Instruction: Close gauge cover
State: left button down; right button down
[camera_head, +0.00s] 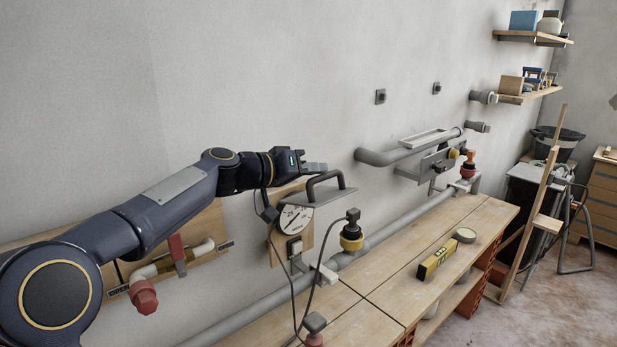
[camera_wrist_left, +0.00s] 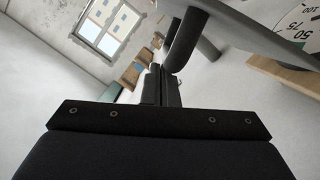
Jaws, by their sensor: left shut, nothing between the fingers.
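The round white gauge (camera_head: 294,219) is mounted on a wooden board on the wall. Its grey cover (camera_head: 328,196) stands open, sticking out from above the dial, with a dark loop handle (camera_head: 325,174) on top. My left gripper (camera_head: 316,168) is shut and empty, just above the cover and close to the handle. In the left wrist view, the shut fingers (camera_wrist_left: 163,88) point toward the handle (camera_wrist_left: 184,45); I cannot tell whether they touch it. Part of the dial (camera_wrist_left: 298,22) shows at upper right there. My right gripper is out of view.
Below runs a wooden bench (camera_head: 385,278) with a yellow-black level (camera_head: 437,260) and a tape roll (camera_head: 465,235). A grey pipe (camera_head: 400,222) runs along the wall. A black-yellow knob (camera_head: 351,235) stands right of the gauge, with cables hanging nearby.

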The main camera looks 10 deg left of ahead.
pick_arm(q)
jog(key=s+d+f+m+t+y+b, duration=0.25)
jog(key=f+m+b, duration=0.7)
jog(key=b, duration=0.65)
jog(key=w+a+f+m+t+y+b, duration=0.1)
jog(key=w+a+f+m+t+b, duration=0.1)
jog(key=f+m+b, duration=0.6)
jog(key=shift+w+a+f+y+b, duration=0.35)
jog(key=shift+w+a+f+b, duration=0.55)
jog(key=shift+b, duration=2.55)
jog(key=shift+s+d+f, duration=0.15)
jog(key=shift+d+f, duration=0.05)
